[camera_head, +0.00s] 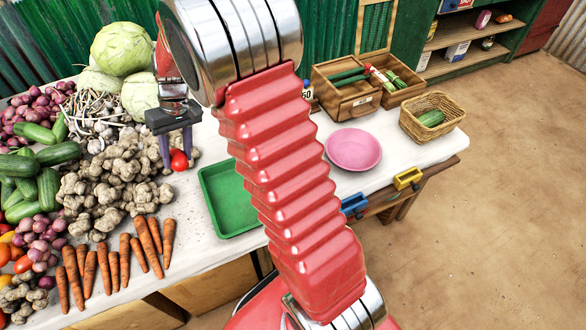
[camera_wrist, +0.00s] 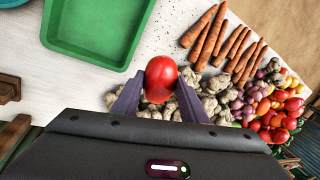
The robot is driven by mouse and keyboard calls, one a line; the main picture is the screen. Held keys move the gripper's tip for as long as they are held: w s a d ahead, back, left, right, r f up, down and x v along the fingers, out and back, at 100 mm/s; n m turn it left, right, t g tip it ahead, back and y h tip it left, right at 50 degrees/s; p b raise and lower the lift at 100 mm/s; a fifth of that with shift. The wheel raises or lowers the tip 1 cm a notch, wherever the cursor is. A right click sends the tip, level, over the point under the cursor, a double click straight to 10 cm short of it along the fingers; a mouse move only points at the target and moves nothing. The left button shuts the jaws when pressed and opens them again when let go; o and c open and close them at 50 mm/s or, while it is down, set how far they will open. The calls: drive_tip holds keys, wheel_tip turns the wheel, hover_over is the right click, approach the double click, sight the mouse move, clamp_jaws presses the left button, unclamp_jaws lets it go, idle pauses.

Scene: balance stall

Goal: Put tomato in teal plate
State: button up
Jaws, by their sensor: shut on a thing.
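A red tomato (camera_wrist: 161,76) is held between the two purple fingers of my gripper (camera_wrist: 159,92) in the wrist view. In the head view the tomato (camera_head: 179,161) shows at the fingertips of my gripper (camera_head: 177,154), close to the ginger heap. I cannot tell whether it is clear of the table.
A green tray (camera_head: 221,228) lies right of the tomato, empty where visible. Carrots (camera_head: 120,260), ginger (camera_head: 110,185) and cabbages (camera_head: 122,47) crowd the left. A wicker basket (camera_head: 433,108) and wooden crate (camera_head: 345,98) stand right. My arm hides the table's middle.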

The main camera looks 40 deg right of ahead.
drive_tip(key=shift+d, duration=0.25)
drive_tip(key=s+d+f+m+t+h, duration=0.1)
drive_tip(key=s+d+f+m+h, duration=0.1)
drive_tip(key=s+d+m, duration=0.6)
drive_tip(key=s+d+f+m+t+h, duration=0.1)
drive_tip(key=s+d+m, duration=0.8)
drive_tip(key=d, duration=1)
drive_tip(key=f+m+t, duration=0.1)
drive_tip(key=m, duration=0.2)
drive_tip(key=shift+s+d+f+m+h, duration=0.2)
drive_tip(key=shift+d+m+h, duration=0.1)
drive_tip(key=shift+h, duration=0.1)
drive_tip(key=shift+a, duration=0.1)
drive_tip(key=shift+f, duration=2.9)
drive_tip(key=shift+f, duration=2.15)
